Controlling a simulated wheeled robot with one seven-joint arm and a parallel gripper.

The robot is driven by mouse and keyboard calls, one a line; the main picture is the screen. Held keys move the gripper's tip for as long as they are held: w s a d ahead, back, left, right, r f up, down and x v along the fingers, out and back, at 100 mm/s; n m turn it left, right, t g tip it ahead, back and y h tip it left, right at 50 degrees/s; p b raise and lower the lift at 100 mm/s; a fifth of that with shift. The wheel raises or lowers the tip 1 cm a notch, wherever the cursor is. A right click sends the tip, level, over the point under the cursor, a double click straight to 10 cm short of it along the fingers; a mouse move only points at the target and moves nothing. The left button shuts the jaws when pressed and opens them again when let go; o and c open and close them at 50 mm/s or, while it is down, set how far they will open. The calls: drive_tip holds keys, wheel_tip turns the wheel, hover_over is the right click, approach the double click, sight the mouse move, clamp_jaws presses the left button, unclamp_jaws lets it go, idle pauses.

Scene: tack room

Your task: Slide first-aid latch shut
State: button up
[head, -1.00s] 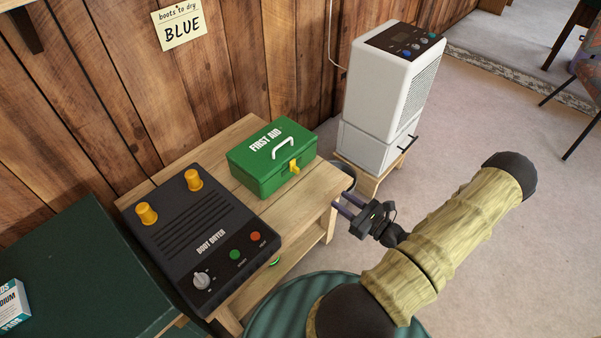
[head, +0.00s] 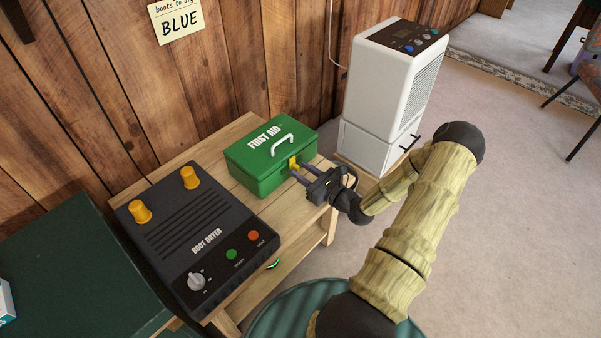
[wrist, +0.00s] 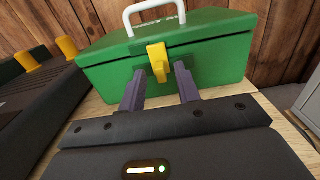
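The green first-aid box (head: 262,170) stands closed-lidded on the wooden table, with a white handle on top. Its yellow latch (wrist: 158,60) is on the front face, at the lid seam, and shows tilted in the wrist view. My gripper (head: 297,172) is in front of the box, its fingers pointing at the latch. In the wrist view my gripper (wrist: 160,90) is open, with one finger on each side below the latch and a gap between them. Whether the fingertips touch the box or latch I cannot tell.
A black boot dryer (head: 200,240) with two orange posts sits left of the box on the wooden table (head: 240,205). A white appliance (head: 380,90) stands at the back right. A dark green chest (head: 70,260) is at the left.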

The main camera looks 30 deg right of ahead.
drive_tip(key=shift+w+a, duration=0.25)
drive_tip(key=shift+w, duration=0.45)
clamp_jaws()
drive_tip(key=shift+s, duration=0.1)
